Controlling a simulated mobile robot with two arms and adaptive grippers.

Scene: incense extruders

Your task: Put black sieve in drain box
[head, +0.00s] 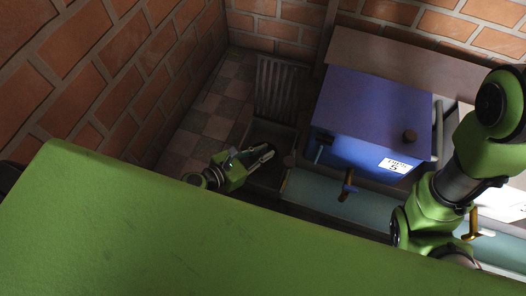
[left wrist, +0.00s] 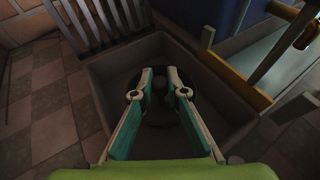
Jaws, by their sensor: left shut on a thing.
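My left gripper (head: 268,154) reaches in from the left over the drain box (head: 268,178), a dark open box on the floor. In the left wrist view, the gripper (left wrist: 160,83) points down toward the inside of the box (left wrist: 215,85). Its two fingers are shut on the black sieve (left wrist: 159,92), a dark round thing that shows between and behind the fingertips. The sieve is within the outline of the box. The dark interior makes it hard to tell whether it touches the bottom. My right arm is at the right in the head view; its gripper is hidden.
A slatted panel (head: 277,88) stands behind the box. A blue machine (head: 370,115) with a knob and small levers is to the right, above a long teal bed (head: 315,190). Brick walls close the left and back. Tiled floor (head: 215,125) is clear left of the box.

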